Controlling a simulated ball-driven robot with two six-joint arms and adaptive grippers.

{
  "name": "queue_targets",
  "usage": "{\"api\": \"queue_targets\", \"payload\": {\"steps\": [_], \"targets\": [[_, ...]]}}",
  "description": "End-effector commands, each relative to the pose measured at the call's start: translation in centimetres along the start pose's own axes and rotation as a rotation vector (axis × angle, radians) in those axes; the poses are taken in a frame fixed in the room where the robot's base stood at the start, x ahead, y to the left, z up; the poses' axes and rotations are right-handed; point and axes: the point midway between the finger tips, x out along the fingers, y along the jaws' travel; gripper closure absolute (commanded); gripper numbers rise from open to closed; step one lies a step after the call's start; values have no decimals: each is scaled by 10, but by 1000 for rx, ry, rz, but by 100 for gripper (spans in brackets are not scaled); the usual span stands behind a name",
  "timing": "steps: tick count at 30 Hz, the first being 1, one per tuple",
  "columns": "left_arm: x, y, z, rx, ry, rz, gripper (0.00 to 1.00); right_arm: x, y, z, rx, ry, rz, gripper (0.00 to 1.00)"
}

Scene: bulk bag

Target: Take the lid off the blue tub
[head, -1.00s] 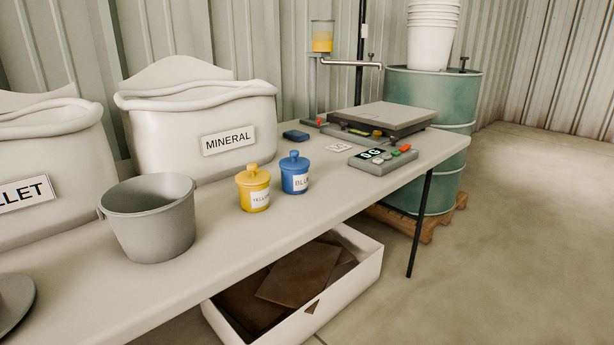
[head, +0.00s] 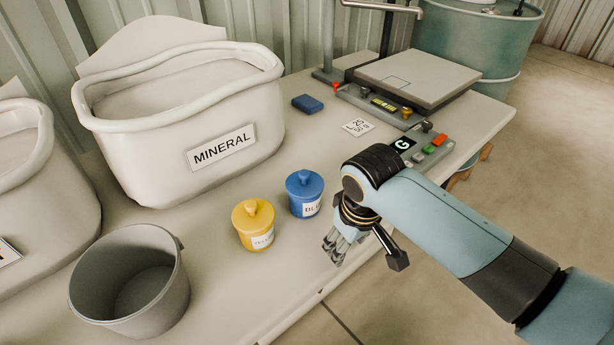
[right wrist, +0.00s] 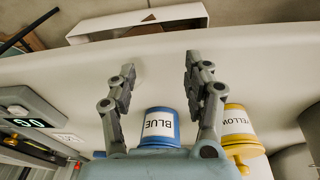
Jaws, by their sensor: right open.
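The blue tub (head: 305,199) stands upright on the bench with its knobbed blue lid (head: 304,180) on. It also shows in the right wrist view (right wrist: 159,128), its label readable as BLUE. My right gripper (head: 335,255) is open and empty, in front and to the right of the blue tub in the head view. In the right wrist view its two fingers (right wrist: 157,80) are spread, with the blue tub seen between and beyond them, apart from both. The tub's lid is mostly hidden there by the gripper body. My left gripper is not in view.
A yellow tub (head: 255,230) stands close to the left of the blue one. A grey bucket (head: 130,285) is at front left, with the MINERAL bag (head: 240,115) behind. A scale (head: 418,78) and its control box (head: 432,150) are at right. Bench space behind the tubs is clear.

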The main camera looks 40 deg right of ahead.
Motion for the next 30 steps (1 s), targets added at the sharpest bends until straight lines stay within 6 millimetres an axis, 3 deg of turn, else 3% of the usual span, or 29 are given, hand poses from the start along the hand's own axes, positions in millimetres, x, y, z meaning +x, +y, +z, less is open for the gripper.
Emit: {"api": "queue_targets", "payload": {"steps": [1, 8, 12, 17, 20, 25, 30], "targets": [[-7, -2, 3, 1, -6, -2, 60, -10, 1, -19, 12, -3, -2, 49], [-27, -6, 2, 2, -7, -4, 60, -57, 6, -97, 77, -68, -19, 49], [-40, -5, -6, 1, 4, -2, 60, -100, 9, -147, 119, -115, -35, 49], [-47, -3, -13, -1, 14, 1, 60, -132, 11, -177, 147, -155, -46, 49], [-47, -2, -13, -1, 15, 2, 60, -127, 10, -180, 153, -167, -49, 49], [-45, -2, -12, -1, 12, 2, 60, -97, 9, -175, 153, -169, -49, 49], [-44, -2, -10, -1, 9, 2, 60, -82, 8, -173, 152, -165, -49, 49]]}}
